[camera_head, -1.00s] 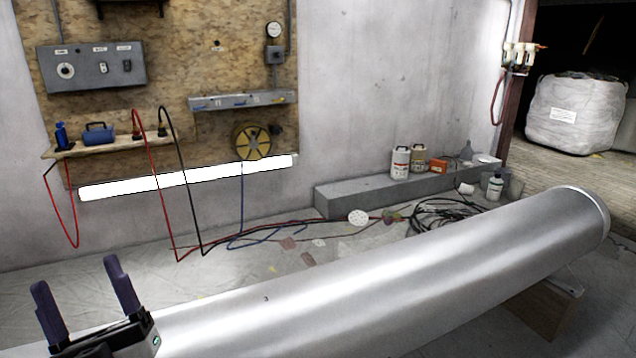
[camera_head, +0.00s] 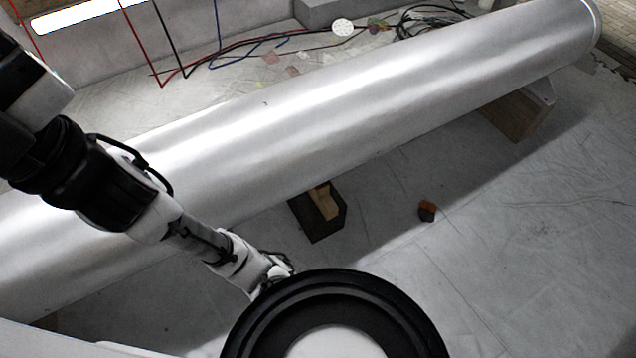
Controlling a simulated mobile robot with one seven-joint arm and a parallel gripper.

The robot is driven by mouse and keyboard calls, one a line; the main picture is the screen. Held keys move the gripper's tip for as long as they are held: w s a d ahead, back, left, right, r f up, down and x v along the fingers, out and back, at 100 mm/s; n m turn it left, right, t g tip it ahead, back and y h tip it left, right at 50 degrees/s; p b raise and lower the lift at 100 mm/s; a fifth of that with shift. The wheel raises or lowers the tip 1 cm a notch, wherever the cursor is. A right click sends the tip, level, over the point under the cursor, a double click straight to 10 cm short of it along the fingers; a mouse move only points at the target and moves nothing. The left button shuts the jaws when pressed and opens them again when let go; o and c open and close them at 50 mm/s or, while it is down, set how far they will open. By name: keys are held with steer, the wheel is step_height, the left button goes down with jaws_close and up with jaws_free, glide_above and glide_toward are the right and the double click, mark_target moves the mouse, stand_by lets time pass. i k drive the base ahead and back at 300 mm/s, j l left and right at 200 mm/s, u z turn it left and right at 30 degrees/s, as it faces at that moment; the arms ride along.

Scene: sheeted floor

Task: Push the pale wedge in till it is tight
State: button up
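A pale wooden wedge-like piece (camera_head: 325,201) lies at a dark brown block (camera_head: 318,225) on the floor, by the lower edge of the big silver pipe (camera_head: 330,105). Its far end is close to the pipe's underside, and I cannot tell whether it touches the pipe or how tight it sits. My arm crosses the left side of the view, in front of the pipe. My gripper and its fingertips do not show in this view.
A wooden support (camera_head: 515,113) stands under the pipe's right part. A small dark and orange object (camera_head: 427,210) lies on the floor right of the block. Hoses and cables (camera_head: 430,20) lie behind the pipe. The sheeted floor at the right is mostly clear.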

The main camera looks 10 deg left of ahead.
mark_target(320, 193)
steer(key=k+j+z, duration=0.1)
steer(key=j, duration=0.25)
steer(key=k+j, duration=0.25)
steer(key=k+j+z, duration=0.15)
steer(key=j, duration=0.25)
steer(key=i+j+z, duration=0.2)
steer(key=i, duration=0.3)
steer(key=i+j+z, duration=0.25)
steer(key=l+u, duration=0.15)
steer(key=i+l, duration=0.05)
